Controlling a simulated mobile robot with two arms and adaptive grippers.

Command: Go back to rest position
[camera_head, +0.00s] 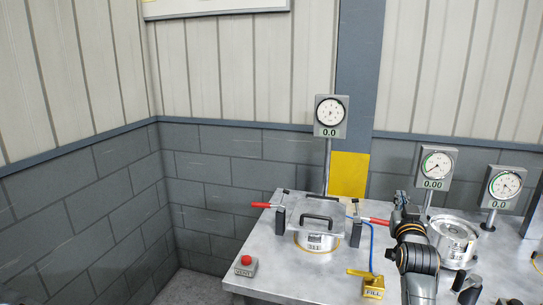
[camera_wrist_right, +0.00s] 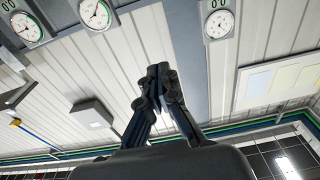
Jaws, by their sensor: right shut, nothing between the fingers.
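My right gripper (camera_head: 401,197) is at the right of the head view, above the metal table (camera_head: 262,270), with its arm coming up from the bottom edge. Its fingers point up and away. It also shows in the right wrist view (camera_wrist_right: 161,72), with the fingertips together and nothing between them. It is between the clamped vessel (camera_head: 316,240) and the open-looking metal canister (camera_head: 453,238). I cannot tell whether it touches anything there. My left gripper is not in view.
The clamped vessel has a clear lid and red-handled clamps (camera_head: 375,221). A yellow fill valve (camera_head: 370,281) and a red-button box (camera_head: 246,264) stand near the front. Gauges on posts (camera_head: 330,116), (camera_head: 435,167), (camera_head: 501,187) line the back. The space left of the table is clear.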

